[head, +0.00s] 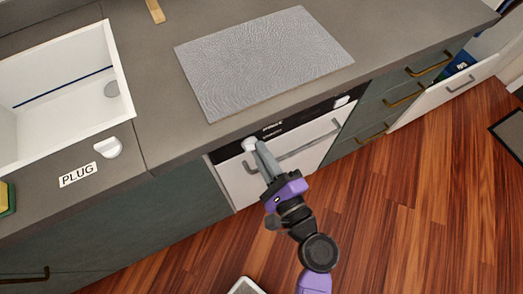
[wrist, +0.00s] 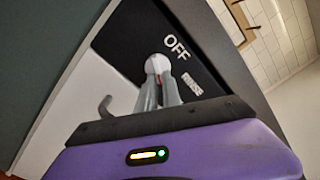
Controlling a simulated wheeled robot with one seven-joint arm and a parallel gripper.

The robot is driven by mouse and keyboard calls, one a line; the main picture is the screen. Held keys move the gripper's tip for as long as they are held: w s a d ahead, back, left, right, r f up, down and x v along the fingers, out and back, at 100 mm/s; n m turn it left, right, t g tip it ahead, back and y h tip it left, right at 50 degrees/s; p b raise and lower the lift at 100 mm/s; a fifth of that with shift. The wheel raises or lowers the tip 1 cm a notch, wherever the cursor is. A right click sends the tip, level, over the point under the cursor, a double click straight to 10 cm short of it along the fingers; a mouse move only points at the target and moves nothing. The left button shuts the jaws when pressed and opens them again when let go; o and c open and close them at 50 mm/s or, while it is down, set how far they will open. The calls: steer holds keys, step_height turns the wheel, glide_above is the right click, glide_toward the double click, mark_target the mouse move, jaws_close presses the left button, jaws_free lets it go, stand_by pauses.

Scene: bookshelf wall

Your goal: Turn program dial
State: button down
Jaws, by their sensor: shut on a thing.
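The program dial is a small white round knob (head: 249,144) on the black control strip at the left end of the dishwasher (head: 236,182). My gripper (head: 258,148) reaches it from the front, and its fingers are shut on the dial. In the wrist view the dial (wrist: 157,63) sits between the two grey fingertips (wrist: 158,75), with a small red mark on it. The label OFF (wrist: 176,47) is printed above and right of it, and another label, partly hard to read, lies to the right (wrist: 191,84). The fingers cover part of the dial.
A second white control (head: 342,101) is at the strip's right end. The dishwasher handle (head: 300,147) runs below the strip. A grey board (head: 262,60) lies on the counter above. An open drawer (head: 445,92) stands out at the right. The wooden floor (head: 400,190) in front is mostly clear.

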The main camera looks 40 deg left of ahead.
steer(key=c, duration=1.5)
jaws_free()
steer(key=shift+d, duration=0.1)
steer(key=v, duration=0.7)
steer(key=shift+s+d, duration=0.15)
steer(key=shift+d, duration=0.15)
